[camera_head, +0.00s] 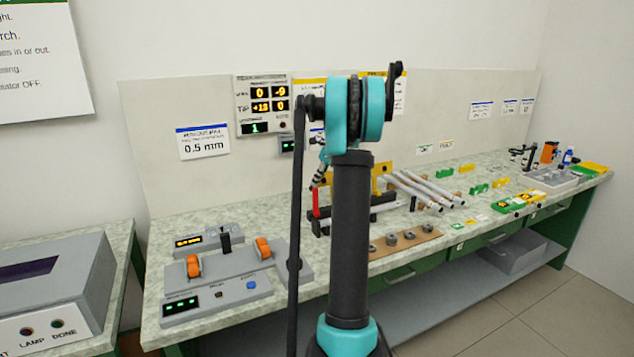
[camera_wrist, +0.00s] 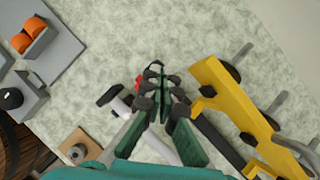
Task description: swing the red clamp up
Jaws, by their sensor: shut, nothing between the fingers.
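The red clamp (camera_head: 316,204) shows in the head view as a thin upright red bar on the bench, just left of my arm's dark column. In the wrist view only a small red piece (camera_wrist: 138,84) of it shows, beside my fingertips. My gripper (camera_wrist: 157,78) is shut and empty, its fingers close together in the wrist view. In the head view my gripper (camera_head: 319,178) is just above the red clamp, partly hidden by my arm. I cannot tell whether it touches the clamp.
A yellow bracket (camera_wrist: 222,95) stands right of my fingers. Silver rods (camera_head: 425,190) lie on a rack to the right. A grey fixture with orange parts (camera_head: 263,246) is at the left. A brown board with several round pieces (camera_head: 408,243) lies in front.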

